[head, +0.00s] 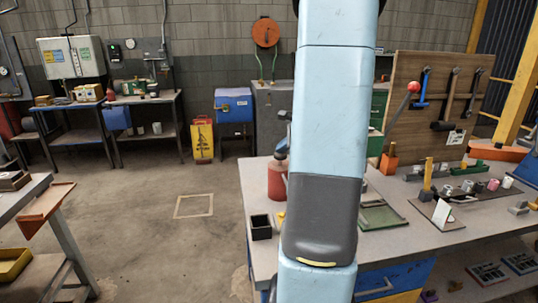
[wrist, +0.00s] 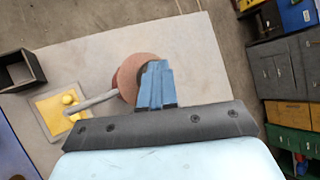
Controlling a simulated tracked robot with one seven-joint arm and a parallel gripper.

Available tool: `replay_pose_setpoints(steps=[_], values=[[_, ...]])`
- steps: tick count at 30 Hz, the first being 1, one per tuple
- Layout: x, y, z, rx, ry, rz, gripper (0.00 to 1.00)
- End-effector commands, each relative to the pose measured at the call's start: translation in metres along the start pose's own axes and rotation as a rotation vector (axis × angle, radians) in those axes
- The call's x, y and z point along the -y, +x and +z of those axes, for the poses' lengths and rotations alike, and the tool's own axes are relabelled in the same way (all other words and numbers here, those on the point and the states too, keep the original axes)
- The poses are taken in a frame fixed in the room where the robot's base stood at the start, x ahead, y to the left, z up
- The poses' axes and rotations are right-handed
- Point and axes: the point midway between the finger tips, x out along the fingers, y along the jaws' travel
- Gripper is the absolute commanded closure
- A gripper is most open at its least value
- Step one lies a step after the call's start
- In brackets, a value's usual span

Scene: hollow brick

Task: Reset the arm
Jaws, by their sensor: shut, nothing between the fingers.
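My light-blue arm stands upright across the middle of the head view and hides part of the workbench behind it. My gripper (wrist: 155,85) shows in the wrist view as blue fingers close together in front of a dark bar, with nothing held. Below it in that view is a round red container (wrist: 129,74) with a grey spout pointing left. What looks like the same red container (head: 277,181) stands on the bench just left of my arm in the head view. I cannot tell whether the fingers touch it. The gripper is not clear in the head view.
The grey workbench (head: 400,240) carries an open black box (head: 261,227), a green tray (head: 381,215) and several small items at right. A tool board (head: 440,100) stands behind. In the wrist view, yellow pieces (wrist: 70,98) lie on a tray. Open floor (head: 165,245) lies left.

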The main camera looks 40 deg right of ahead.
Motion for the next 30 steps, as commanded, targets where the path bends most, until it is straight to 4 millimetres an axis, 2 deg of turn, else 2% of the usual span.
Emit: replay_pose_setpoints(steps=[7,11,14,17,24,30], values=[[0.000,0.001,0.002,0.002,-0.004,0.002,1.00],[-0.004,-0.001,0.016,0.008,-0.051,0.018,1.00],[-0.012,-0.005,0.041,0.018,-0.140,0.046,1.00],[-0.026,-0.011,0.075,0.030,-0.272,0.088,1.00],[-0.072,-0.035,0.151,0.055,-0.632,0.193,1.00],[-0.115,-0.060,0.196,0.067,-0.933,0.267,1.00]])
